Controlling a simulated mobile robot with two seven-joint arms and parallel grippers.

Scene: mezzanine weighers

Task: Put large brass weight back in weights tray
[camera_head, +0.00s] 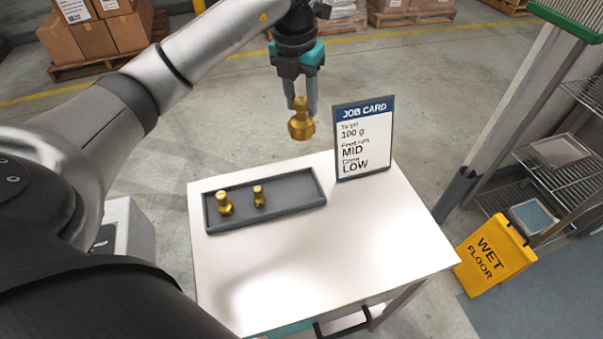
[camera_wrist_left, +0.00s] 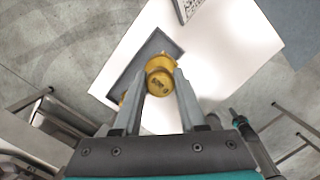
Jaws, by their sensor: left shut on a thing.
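The large brass weight (camera_head: 301,125) hangs upright from my left gripper (camera_head: 301,104), which is shut on its knob. It is held in the air near the back edge of the white table and is clear of the tray. The left wrist view also shows the weight (camera_wrist_left: 160,85) between the fingers. The grey weights tray (camera_head: 290,194) lies on the table, below and left of the held weight in the head view. Two smaller brass weights, a medium one (camera_head: 224,204) and a small one (camera_head: 259,197), stand in its left and middle parts. Its right part is empty.
A job card sign (camera_head: 364,140) stands on the table (camera_head: 370,240) just right of the held weight. The table's front is clear. A yellow wet floor sign (camera_head: 494,258) and a wire rack (camera_head: 560,160) stand at the right. Boxes (camera_head: 95,38) sit on a pallet behind.

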